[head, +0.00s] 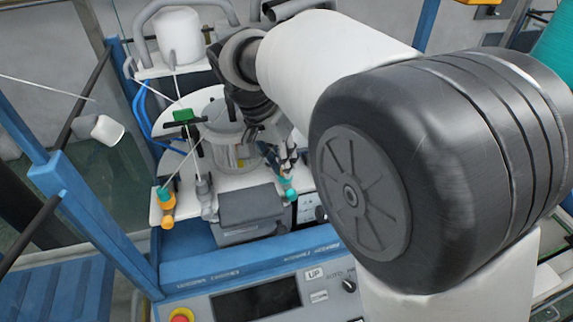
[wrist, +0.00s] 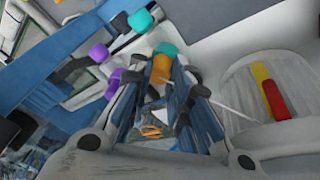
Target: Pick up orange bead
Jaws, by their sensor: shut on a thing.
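In the wrist view an orange bead (wrist: 161,67) sits between my fingertips, with a teal piece (wrist: 166,48) just beyond it. My gripper (wrist: 158,80) is shut on this orange bead. In the head view my gripper (head: 285,168) points down over the right part of the white machine top. A teal piece (head: 291,195) shows right below its fingertips; the held bead is mostly hidden there. Another orange bead (head: 167,222) is at the left front corner of the machine, below an orange and teal stack, apart from my gripper.
A clear round container (head: 234,150) stands behind and left of my gripper. A grey box (head: 250,208) lies in front, above the control panel (head: 255,300). Purple pieces (wrist: 98,52) show in the wrist view.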

